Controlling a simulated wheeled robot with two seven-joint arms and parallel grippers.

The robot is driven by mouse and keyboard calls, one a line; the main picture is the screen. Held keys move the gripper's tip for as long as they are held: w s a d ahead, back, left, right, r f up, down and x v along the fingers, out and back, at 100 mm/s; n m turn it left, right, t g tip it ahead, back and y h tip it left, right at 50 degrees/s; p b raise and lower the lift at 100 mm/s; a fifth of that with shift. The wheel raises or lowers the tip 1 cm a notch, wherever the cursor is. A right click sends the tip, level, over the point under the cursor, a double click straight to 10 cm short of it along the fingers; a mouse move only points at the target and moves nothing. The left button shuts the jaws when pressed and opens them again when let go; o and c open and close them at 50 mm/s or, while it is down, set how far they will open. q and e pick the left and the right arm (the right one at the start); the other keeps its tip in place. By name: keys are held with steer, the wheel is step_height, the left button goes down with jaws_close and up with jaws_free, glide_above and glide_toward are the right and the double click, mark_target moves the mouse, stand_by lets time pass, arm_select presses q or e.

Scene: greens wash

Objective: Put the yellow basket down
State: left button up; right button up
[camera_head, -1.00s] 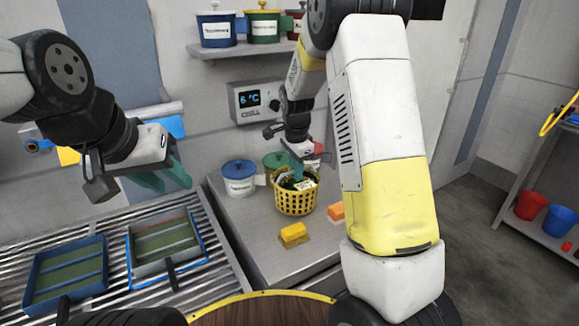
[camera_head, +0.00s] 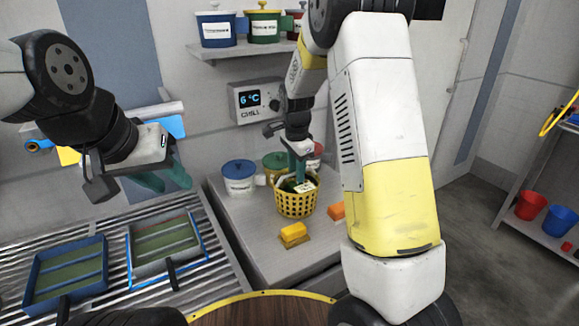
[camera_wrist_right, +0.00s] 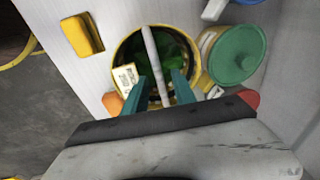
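The yellow basket (camera_head: 296,205) stands upright on the grey counter, as far as I can tell. It holds dark green leaves and a pale label, seen from above in the right wrist view (camera_wrist_right: 122,52). My right gripper (camera_head: 300,178) is over the basket with its fingers pointing down. In the right wrist view the teal fingers (camera_wrist_right: 161,80) are apart, with the pale basket handle (camera_wrist_right: 154,58) between them and gaps on both sides. My left gripper (camera_head: 168,180) is open and empty above the ribbed drainer at the left.
A yellow block (camera_head: 293,233) and an orange block (camera_head: 336,211) lie by the basket on the counter (camera_head: 262,262). Blue (camera_head: 238,185) and green (camera_head: 276,160) lidded pots stand behind it. Blue-framed trays (camera_head: 65,275) lie on the drainer at left. A wall shelf (camera_head: 240,48) is above.

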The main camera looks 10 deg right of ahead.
step_height(320, 180, up, 10)
steer(key=s, duration=0.2)
steer(key=s+r+n+t+y, duration=0.1)
steer(key=s+n, duration=0.3)
steer(key=s, duration=0.5)
steer(key=s+d+r+n+t, duration=0.1)
steer(key=s+r+n, duration=0.3)
steer(key=s, duration=0.5)
steer(key=s+r+n+t+y, duration=0.1)
steer(key=s+r+n+t, duration=0.1)
steer(key=s+n, duration=0.4)
steer(key=s+r, duration=0.1)
steer(key=s, duration=0.1)
steer(key=shift+s+d+r+y, duration=0.25)
steer(key=shift+s+d+y, duration=0.05)
steer(key=shift+s+d, duration=0.1)
